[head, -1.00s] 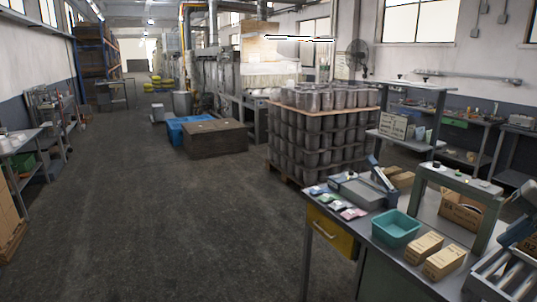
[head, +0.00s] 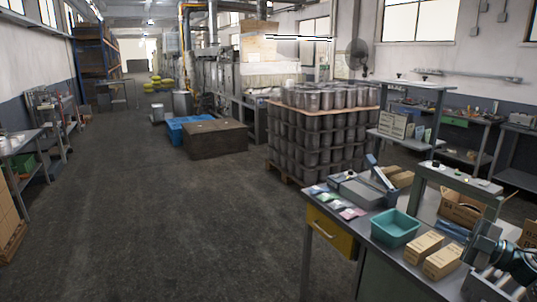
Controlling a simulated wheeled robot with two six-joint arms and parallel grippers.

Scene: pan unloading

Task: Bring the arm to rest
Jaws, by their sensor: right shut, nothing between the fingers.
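My right gripper (head: 446,227) is in the head view at the lower right. Its dark arm comes in from the right edge, over the workbench (head: 385,258). The fingers point up and to the left, in front of an open cardboard box (head: 461,207). The gripper is shut and empty. I cannot tell how high it is above the bench. My left gripper is not in view.
The bench holds a teal bin (head: 396,229), two small cartons (head: 424,247) and a green-grey frame (head: 455,178). A pallet of stacked metal pots (head: 318,140) stands behind. The floor (head: 180,230) at left is clear.

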